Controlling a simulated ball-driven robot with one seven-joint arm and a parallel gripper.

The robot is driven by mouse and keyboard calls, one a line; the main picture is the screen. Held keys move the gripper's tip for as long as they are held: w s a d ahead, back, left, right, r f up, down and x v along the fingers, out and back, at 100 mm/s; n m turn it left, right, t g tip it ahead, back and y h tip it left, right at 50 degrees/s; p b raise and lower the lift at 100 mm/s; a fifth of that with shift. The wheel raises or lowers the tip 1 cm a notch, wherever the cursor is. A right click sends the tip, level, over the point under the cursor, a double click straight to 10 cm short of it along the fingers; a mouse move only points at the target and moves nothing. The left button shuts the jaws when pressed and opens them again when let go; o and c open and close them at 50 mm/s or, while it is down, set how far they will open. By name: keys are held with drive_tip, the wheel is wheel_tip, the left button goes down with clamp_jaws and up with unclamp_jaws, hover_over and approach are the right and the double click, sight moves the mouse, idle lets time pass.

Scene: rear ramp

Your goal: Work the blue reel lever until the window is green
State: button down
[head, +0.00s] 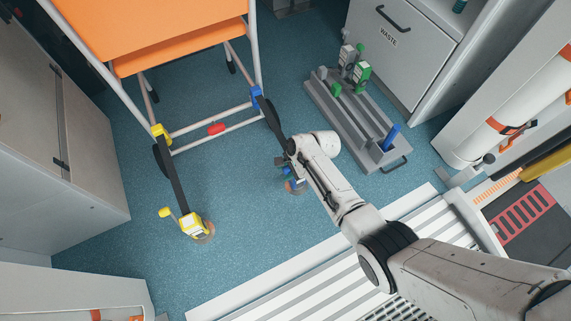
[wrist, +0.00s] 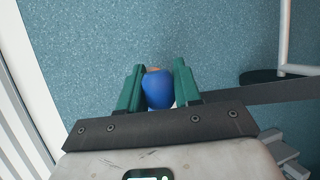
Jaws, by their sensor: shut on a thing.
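The blue reel (head: 293,185) sits low on the floor at the end of a dark strap. My gripper and wrist cover much of it in the head view. The strap (head: 270,112) runs up to a blue hook (head: 257,93) on the chair frame. In the wrist view my gripper (wrist: 158,88) has its green fingers on both sides of the rounded blue lever end (wrist: 158,89), shut on it. The strap (wrist: 270,92) runs off to the right there. The reel's window is hidden in both views, so its colour cannot be told.
An orange chair (head: 160,35) with a pale frame stands at upper left. A yellow reel (head: 194,226) with its own strap lies left of the blue one. A grey rack (head: 350,125) stands right. The ramp (head: 300,290) is in front. Blue floor lies between the reels.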

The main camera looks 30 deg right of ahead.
drive_tip(key=shift+s+t+p, duration=0.6)
drive_tip(key=shift+s+t, duration=0.1)
drive_tip(key=shift+s, duration=0.1)
drive_tip(key=shift+s+f+n+t, duration=0.25)
drive_tip(key=shift+s+f+t, duration=0.25)
drive_tip(key=shift+s+t, duration=0.3)
drive_tip(key=shift+s+f+n+t, duration=0.25)
drive_tip(key=shift+s+f+t, duration=0.3)
drive_tip(key=shift+s, duration=0.4)
drive_tip(key=c, duration=0.8)
unclamp_jaws()
drive_tip(key=shift+r, duration=0.1)
drive_tip(key=shift+c, duration=0.2)
drive_tip(key=shift+w, duration=0.1)
drive_tip(key=shift+r, duration=0.15)
